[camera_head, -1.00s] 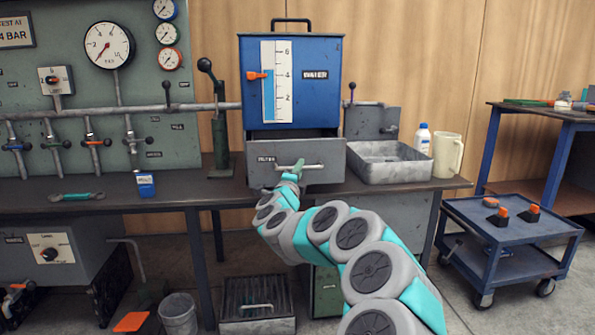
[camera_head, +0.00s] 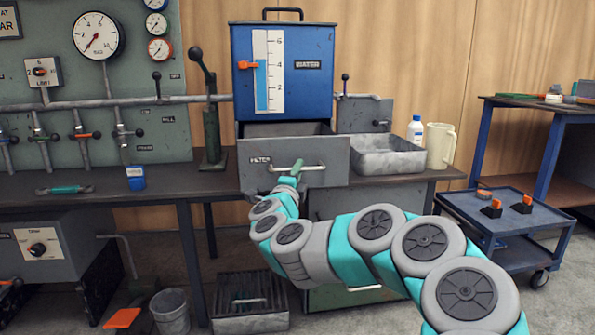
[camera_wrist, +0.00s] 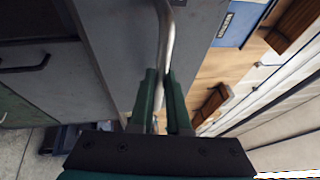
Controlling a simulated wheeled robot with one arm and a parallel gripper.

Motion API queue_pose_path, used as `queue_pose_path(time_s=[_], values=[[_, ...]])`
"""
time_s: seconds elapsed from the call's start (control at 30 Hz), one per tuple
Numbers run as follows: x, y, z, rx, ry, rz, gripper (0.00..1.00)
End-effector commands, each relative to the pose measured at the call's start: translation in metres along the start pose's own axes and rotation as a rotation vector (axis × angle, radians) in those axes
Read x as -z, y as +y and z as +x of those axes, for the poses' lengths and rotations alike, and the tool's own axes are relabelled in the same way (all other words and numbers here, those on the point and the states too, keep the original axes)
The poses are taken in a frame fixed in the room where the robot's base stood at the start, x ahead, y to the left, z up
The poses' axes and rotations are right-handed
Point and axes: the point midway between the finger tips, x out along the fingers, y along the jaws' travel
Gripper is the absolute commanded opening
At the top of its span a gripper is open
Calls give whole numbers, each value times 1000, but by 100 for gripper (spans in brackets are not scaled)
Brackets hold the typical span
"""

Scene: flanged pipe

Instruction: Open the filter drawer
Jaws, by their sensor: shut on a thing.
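The filter drawer (camera_head: 262,160) is a grey box front labelled FILTER, under the blue water tank (camera_head: 315,90). It is pulled partly out, and a dark opening shows above its front. A pale bar handle (camera_head: 312,168) runs across the front. My gripper (camera_head: 294,172) is at the left part of the handle. In the wrist view the handle bar (camera_wrist: 166,35) runs between the two green fingers of my gripper (camera_wrist: 164,80), which are shut on it. The drawer's inside is mostly hidden.
A grey metal tray (camera_head: 390,165), a white bottle (camera_head: 415,131) and a cream jug (camera_head: 440,146) stand right of the drawer. A hand-pump lever (camera_head: 211,120) stands to its left. A blue trolley (camera_head: 510,213) stands at the right. A bucket (camera_head: 171,312) is on the floor.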

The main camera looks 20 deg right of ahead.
Motion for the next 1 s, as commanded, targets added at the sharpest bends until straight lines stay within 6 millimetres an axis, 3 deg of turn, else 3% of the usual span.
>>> queue_pose_path(time_s=[0.13,0.17,0.43,0.77,1.0], values=[[0,0,0,0,1,0,0],[0,0,0,0,1,0,16],[0,0,0,0,1,0,45],[0,0,-2,0,0,1,45],[0,1,-20,-2,-1,0,45]])
